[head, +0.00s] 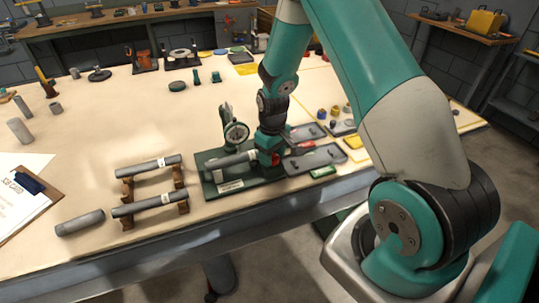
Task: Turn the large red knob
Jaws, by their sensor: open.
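A dark green base plate (232,184) near the table's front edge carries a grey cylinder (231,161) lying across it and a round dial-like wheel (236,132) standing at the back. A red part (276,158), which looks like the red knob, shows at the right end of the cylinder. My gripper (268,153) points down at this end and is open. Its fingers are small here and partly blend with the red part. I cannot tell whether they are around it or just above it.
A clipboard (22,200) is at the far left. Grey trays (314,158) with small parts lie close to the right. The table's middle left is clear.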

